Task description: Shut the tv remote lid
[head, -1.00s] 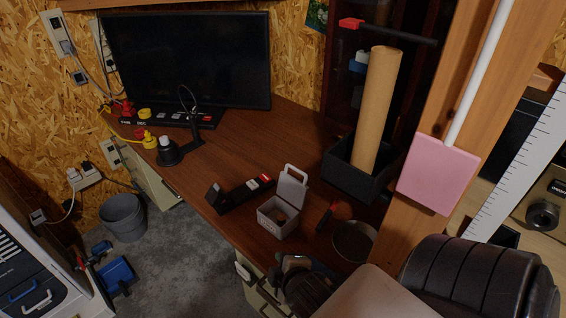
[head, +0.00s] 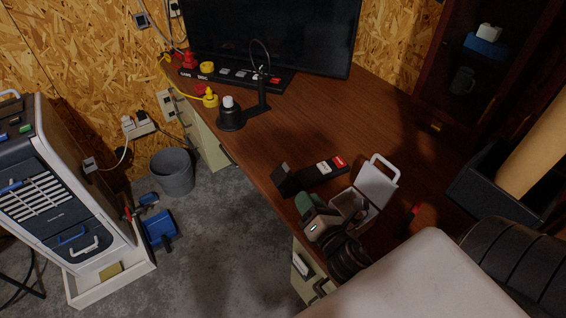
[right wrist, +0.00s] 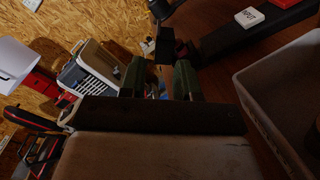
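The tv remote (head: 326,173) is a dark bar with red and white buttons, lying on the brown bench near its front edge. Its dark lid (head: 284,178) stands raised at the remote's left end. In the right wrist view, the remote (right wrist: 245,35) runs off to the upper right. My right gripper (head: 305,202) is just in front of the lid end, at the bench edge. Its green fingers (right wrist: 160,75) are apart with nothing between them; a dark part of the remote shows just past the tips. Contact cannot be told. My left gripper is not in view.
A grey box (head: 352,207) with its lid open stands right beside my right gripper. A red-and-black item (head: 410,218) lies farther right. A black lamp-like stand (head: 236,117) and a monitor (head: 275,40) are behind. The bench middle is clear.

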